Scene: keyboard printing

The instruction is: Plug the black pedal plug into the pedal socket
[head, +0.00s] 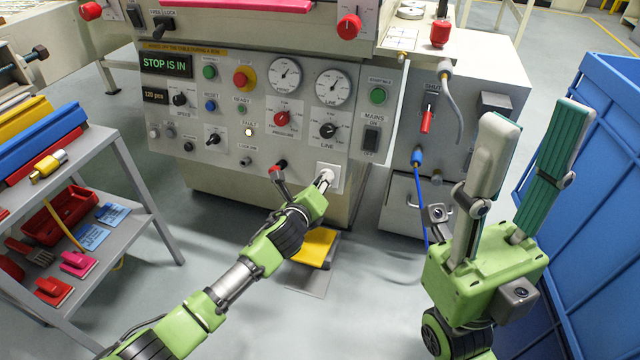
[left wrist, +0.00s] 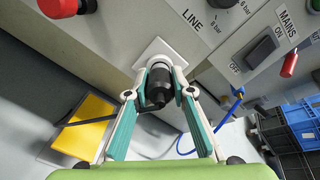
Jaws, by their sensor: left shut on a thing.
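The pedal socket (left wrist: 157,50) is a white square plate low on the machine front, below the LINE switch; it also shows in the head view (head: 336,171). My left gripper (left wrist: 158,92) is shut on the black pedal plug (left wrist: 155,86), one finger on each side. The plug points at the middle of the plate and its front end appears to meet the socket; how deep it sits I cannot tell. A dark cable runs from the plug toward the yellow pedal (left wrist: 88,118), on the floor below (head: 318,246). My right gripper (head: 535,140) is open and empty at the right.
A red-knobbed lever (head: 277,173) sticks out just left of the socket. A blue cable (head: 420,195) hangs from the grey cabinet at the right. A blue crate wall (head: 600,140) stands behind my right gripper. A shelf trolley (head: 110,170) stands at the left.

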